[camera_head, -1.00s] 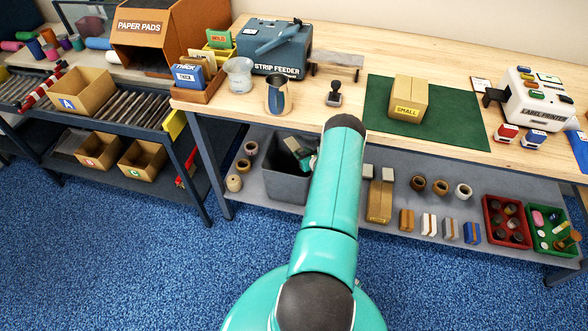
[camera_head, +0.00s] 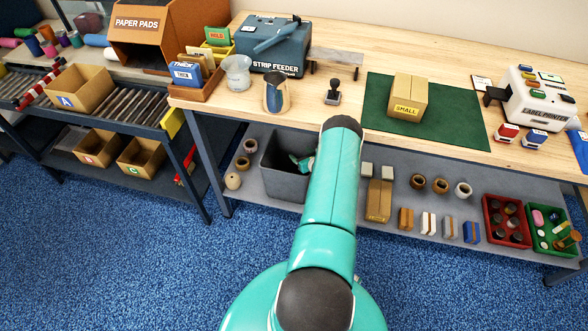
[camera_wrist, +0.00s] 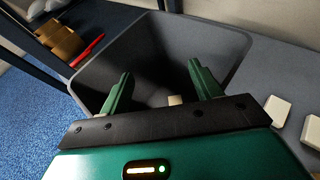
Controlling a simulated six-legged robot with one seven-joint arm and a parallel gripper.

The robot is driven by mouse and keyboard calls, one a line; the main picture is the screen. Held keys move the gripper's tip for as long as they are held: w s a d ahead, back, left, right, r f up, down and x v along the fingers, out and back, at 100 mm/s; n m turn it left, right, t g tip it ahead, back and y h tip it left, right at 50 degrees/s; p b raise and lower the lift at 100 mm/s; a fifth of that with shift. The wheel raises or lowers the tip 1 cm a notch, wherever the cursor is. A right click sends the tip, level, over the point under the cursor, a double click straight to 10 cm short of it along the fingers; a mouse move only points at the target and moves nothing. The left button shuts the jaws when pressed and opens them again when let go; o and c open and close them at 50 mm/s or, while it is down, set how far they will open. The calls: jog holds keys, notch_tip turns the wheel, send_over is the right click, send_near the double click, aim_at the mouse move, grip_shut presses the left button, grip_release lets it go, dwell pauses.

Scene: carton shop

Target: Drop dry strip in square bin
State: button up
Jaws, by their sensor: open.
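The square bin is a dark grey, open-topped bin (camera_head: 285,180) on the lower shelf under the bench; in the wrist view its walls (camera_wrist: 105,58) surround my fingers. My gripper (camera_wrist: 161,72) is open over the bin's mouth, fingers pointing into it; in the head view only a small part of it (camera_head: 304,161) shows beside my arm. A small pale tan piece (camera_wrist: 175,100), possibly the dry strip, shows between the fingers, low in the bin, partly hidden by the gripper's body. I cannot tell whether it touches a finger.
Small rolls (camera_head: 242,163) stand left of the bin on the shelf. Pale blocks (camera_wrist: 277,110) lie close to its right. The bench edge and a leg (camera_head: 207,160) frame the space. A carton marked SMALL (camera_head: 408,97) stands on the green mat (camera_head: 455,118) above.

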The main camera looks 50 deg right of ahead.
jog(key=v, duration=1.3)
jog(key=shift+s, duration=0.4)
jog(key=shift+s+a, duration=0.1)
